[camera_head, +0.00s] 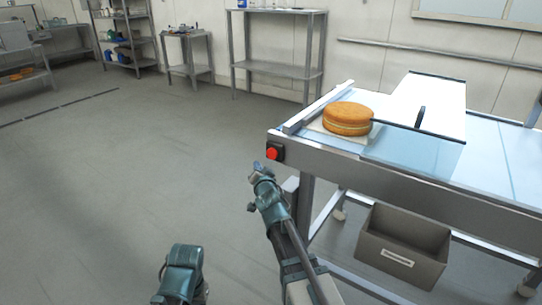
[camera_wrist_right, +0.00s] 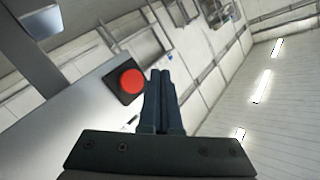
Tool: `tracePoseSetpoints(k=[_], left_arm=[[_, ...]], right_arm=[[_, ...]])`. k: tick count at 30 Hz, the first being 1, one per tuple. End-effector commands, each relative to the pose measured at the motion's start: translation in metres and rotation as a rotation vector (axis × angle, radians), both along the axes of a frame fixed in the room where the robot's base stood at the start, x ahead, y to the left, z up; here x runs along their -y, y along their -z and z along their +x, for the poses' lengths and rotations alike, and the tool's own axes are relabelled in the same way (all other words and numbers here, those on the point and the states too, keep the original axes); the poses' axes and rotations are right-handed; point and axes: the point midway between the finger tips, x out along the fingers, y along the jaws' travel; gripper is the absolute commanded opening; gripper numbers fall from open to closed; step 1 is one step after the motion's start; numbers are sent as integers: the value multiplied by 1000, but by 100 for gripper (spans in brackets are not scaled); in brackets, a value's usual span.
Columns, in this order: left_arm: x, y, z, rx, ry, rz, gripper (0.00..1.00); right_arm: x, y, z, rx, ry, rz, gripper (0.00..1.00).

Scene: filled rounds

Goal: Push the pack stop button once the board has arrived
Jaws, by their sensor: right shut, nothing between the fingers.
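The red stop button (camera_head: 272,154) sits on a dark plate at the left end of the conveyor's front rail. It also shows in the right wrist view (camera_wrist_right: 132,82), just left of my fingertips. My right gripper (camera_head: 257,169) is shut and empty, a little below and left of the button and apart from it. Its closed fingers show in the right wrist view (camera_wrist_right: 161,75). A round cake (camera_head: 348,118) rests on a pale board (camera_head: 325,129) at the left end of the belt, beside the end bar. My left gripper's fingers cannot be made out; part of my left arm shows at the bottom.
A clear-sided cover (camera_head: 418,147) with a white top stands over the belt (camera_head: 490,150), right of the cake. A grey bin (camera_head: 402,246) is below the conveyor. Shelves (camera_head: 277,70) line the back wall. The floor to the left is clear.

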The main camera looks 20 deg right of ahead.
Motion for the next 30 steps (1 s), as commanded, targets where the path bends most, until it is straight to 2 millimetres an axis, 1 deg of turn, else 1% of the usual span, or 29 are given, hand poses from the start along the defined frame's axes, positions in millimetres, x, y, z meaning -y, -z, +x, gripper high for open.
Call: tracePoseSetpoints(k=[1, 3, 6, 12, 20, 30], left_arm=[[0, 0, 0, 0, 0, 0, 0], [0, 0, 0, 0, 0, 0, 0], [0, 0, 0, 0, 0, 0, 0], [0, 0, 0, 0, 0, 0, 0], [0, 0, 0, 0, 0, 0, 0], [0, 0, 0, 0, 0, 0, 0]], right_arm=[[6, 0, 6, 0, 1, 1, 0], [12, 0, 12, 0, 1, 3, 0], [22, 0, 18, 2, 1, 2, 0], [34, 0, 28, 0, 0, 0, 0], [41, 0, 33, 0, -1, -1, 0], [42, 0, 33, 1, -1, 0, 0]])
